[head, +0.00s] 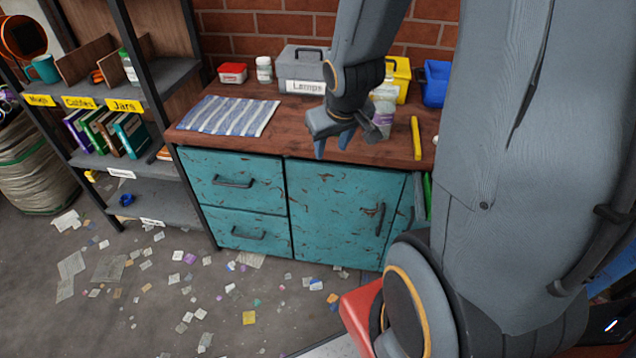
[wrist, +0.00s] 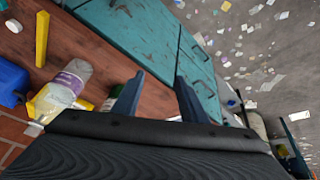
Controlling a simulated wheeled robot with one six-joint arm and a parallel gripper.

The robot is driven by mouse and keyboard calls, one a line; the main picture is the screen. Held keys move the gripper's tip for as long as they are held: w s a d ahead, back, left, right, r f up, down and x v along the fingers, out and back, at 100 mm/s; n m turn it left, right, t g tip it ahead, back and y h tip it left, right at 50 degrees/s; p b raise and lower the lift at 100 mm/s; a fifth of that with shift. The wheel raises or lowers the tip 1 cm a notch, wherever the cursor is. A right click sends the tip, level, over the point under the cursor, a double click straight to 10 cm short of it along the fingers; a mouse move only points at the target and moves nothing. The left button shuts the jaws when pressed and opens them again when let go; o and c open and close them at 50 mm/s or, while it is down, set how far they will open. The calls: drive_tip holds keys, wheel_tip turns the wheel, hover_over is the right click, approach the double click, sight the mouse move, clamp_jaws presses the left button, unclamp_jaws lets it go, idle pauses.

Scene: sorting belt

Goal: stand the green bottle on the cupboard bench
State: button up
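My gripper (head: 333,146) hangs over the front part of the wooden bench top (head: 290,130) of the teal cupboard. Its two blue fingers are apart with nothing between them; they also show in the wrist view (wrist: 158,95). A small dark green piece (wrist: 108,104) shows beside one finger in the wrist view, mostly hidden; I cannot tell whether it is the green bottle. A narrow green thing (head: 427,190) shows at the cupboard's right side, partly hidden by my arm. A white bottle with a green cap (head: 129,68) stands on the shelf at the left.
A clear bottle with a lilac label (head: 383,120) stands right of my gripper, near a yellow bar (head: 416,138), yellow bin (head: 402,72) and blue bin (head: 434,84). A grey "Lamps" box (head: 302,62) stands behind. A striped cloth (head: 228,115) lies left. Scraps litter the floor.

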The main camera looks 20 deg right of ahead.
drive_tip(key=s+a+r+g+y, duration=0.1)
drive_tip(key=s+a+g, duration=0.3)
drive_tip(key=s+a, duration=0.4)
drive_tip(key=s, duration=0.3)
drive_tip(key=shift+s+a, duration=0.15)
drive_tip(key=shift+a, duration=0.1)
drive_tip(key=shift+c, duration=1)
drive_tip(key=shift+d, duration=0.1)
